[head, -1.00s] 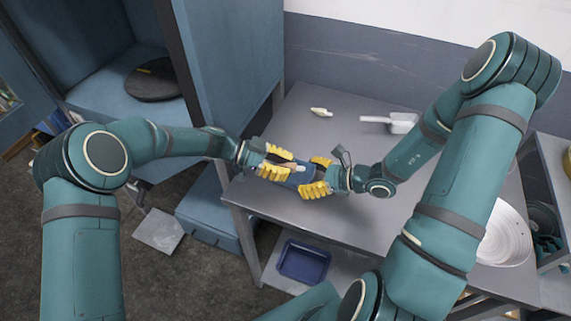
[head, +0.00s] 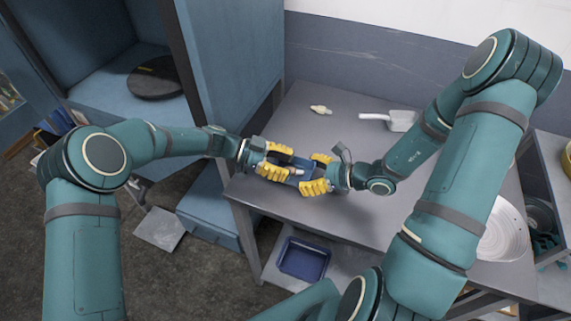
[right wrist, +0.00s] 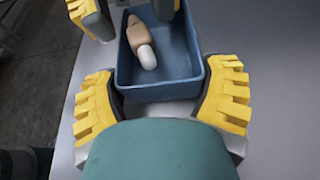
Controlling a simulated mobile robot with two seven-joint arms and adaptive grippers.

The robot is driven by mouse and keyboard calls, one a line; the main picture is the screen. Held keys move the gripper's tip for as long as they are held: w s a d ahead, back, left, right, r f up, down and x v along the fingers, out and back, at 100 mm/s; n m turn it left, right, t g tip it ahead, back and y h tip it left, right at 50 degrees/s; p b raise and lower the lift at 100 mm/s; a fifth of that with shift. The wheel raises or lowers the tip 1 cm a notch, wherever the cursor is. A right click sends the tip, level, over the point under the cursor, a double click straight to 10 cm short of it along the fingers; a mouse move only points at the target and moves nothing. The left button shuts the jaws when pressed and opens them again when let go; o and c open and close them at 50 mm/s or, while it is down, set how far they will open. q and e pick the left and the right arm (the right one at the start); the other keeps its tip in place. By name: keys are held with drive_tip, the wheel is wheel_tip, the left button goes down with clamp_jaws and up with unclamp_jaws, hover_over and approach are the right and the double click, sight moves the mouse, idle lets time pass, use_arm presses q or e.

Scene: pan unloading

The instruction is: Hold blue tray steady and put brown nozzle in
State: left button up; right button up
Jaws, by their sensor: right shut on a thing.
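The blue tray (head: 304,165) is at the table's left edge, between my two grippers. My right gripper (head: 312,172) is shut on its near end; in the right wrist view, yellow fingers flank the tray (right wrist: 160,92). The brown nozzle (right wrist: 146,35), with a rounded white tip, lies inside the tray, slanting along its left side. My left gripper (head: 284,162) is at the tray's other end. Its fingers are spread apart, one outside the tray's left wall and one over the inside, and it appears clear of the nozzle.
A white-tipped piece (head: 321,109) and a white scoop (head: 392,120) lie at the back of the table (head: 345,215). A white round dish (head: 500,235) stands on the right. A dark blue tray (head: 303,260) sits low below the table. A blue cabinet (head: 235,70) rises behind the left arm.

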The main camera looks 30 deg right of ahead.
use_arm(q)
drive_tip(key=shift+s+a+f, duration=0.15)
drive_tip(key=shift+a+f, duration=0.05)
drive_tip(key=shift+f, duration=0.4)
drive_tip(key=shift+s+a+f, duration=0.1)
drive_tip(key=shift+a+f, duration=0.05)
drive_tip(key=shift+f, duration=0.45)
use_arm(e)
drive_tip(key=shift+f, duration=0.15)
use_arm(q)
drive_tip(key=shift+w+a+r, duration=0.3)
drive_tip(key=shift+w, duration=0.1)
use_arm(e)
drive_tip(key=shift+d, duration=0.2)
use_arm(q)
drive_tip(key=v, duration=0.4)
drive_tip(key=r+v, duration=0.1)
drive_tip(key=v, duration=0.1)
drive_tip(key=shift+w+d+r, duration=0.15)
use_arm(e)
drive_tip(key=shift+w+a+f, duration=0.15)
drive_tip(key=shift+w, duration=0.25)
use_arm(q)
drive_tip(key=shift+w+a+r, duration=0.25)
drive_tip(key=shift+a+r, duration=0.1)
drive_tip(key=shift+r, duration=0.15)
use_arm(e)
drive_tip(key=shift+s, duration=0.1)
